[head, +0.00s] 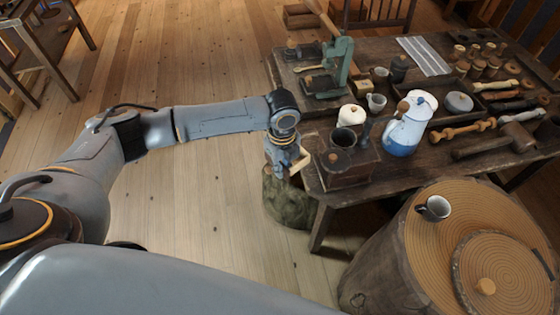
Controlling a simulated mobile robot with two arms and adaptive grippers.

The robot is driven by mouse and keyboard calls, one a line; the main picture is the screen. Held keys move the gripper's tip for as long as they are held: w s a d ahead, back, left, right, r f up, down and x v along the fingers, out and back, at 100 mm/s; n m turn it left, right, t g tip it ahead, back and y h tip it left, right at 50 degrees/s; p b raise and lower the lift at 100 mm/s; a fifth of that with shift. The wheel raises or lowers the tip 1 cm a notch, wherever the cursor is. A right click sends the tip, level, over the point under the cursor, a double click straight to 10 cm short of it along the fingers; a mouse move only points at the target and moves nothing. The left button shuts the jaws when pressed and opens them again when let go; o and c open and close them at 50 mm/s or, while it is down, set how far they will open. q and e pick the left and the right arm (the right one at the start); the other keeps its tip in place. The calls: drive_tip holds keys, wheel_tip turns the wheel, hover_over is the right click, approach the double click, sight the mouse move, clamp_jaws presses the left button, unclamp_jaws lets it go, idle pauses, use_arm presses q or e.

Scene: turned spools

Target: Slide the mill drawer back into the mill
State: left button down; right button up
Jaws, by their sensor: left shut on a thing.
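The mill (348,172) is a dark wooden box with a dark metal bowl on top. It stands at the near left corner of the workbench. My left gripper (288,163) is just left of the mill, at the bench edge, pointing down. It is shut on the mill drawer (302,160), a small pale wooden piece that shows between the gripper and the mill. Most of the drawer is hidden by the gripper, and I cannot tell whether any of it is inside the mill. My right gripper is not in view.
On the workbench (312,118), a blue and white pot (404,132), a white lidded pot (352,115) and a green press (338,68) stand near the mill. A log stump (290,205) is below my left gripper. A large round stump with a mug (434,208) is at the right front.

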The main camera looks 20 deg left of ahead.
use_arm(q)
drive_tip(key=f+m, duration=0.2)
drive_tip(key=w+f+m, duration=0.1)
drive_tip(key=m, duration=0.1)
drive_tip(key=shift+a+f+m, duration=0.2)
drive_tip(key=shift+f+m, duration=0.5)
drive_tip(key=shift+w+d+f+b, duration=0.4)
drive_tip(key=shift+d+b, duration=0.2)
drive_tip(key=shift+b, duration=0.2)
drive_tip(key=shift+w+d+f+b, duration=0.45)
drive_tip(key=shift+d+b, duration=0.15)
drive_tip(key=shift+b, duration=0.15)
drive_tip(key=shift+w+d+f+b, duration=0.4)
drive_tip(key=shift+d+b, duration=0.2)
drive_tip(key=shift+b, duration=0.2)
